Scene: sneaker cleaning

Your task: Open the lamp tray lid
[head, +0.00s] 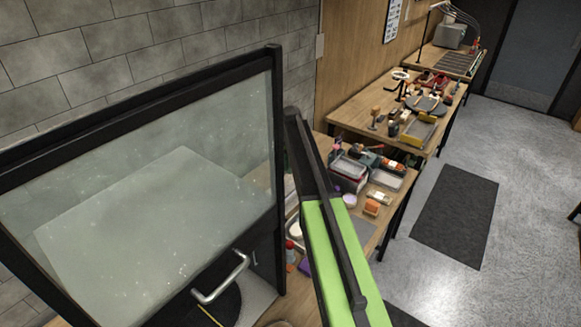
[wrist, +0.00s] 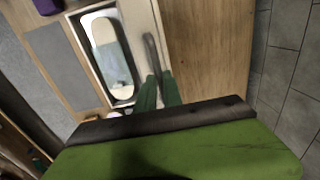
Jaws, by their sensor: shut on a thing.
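The lamp tray appears in the wrist view as a pale box with a dark-rimmed rounded window (wrist: 128,88) showing white and teal inside. A dark curved bar (wrist: 151,50), which looks like the lid's handle, runs along its right side. My gripper (wrist: 160,76) has its green fingers at the lower end of this bar and is shut on it. I cannot tell how far the lid is raised. In the head view, a pale rounded tray edge (head: 292,228) shows left of my green arm; my arm hides the rest, and the fingertips cannot be made out.
A glass-fronted cabinet (head: 150,190) with a metal handle (head: 221,280) stands close on the left. Benches with trays, bottles and brushes run to the back right. A dark mat (head: 455,215) lies on open floor at the right. Bare wood (wrist: 210,50) lies right of the tray.

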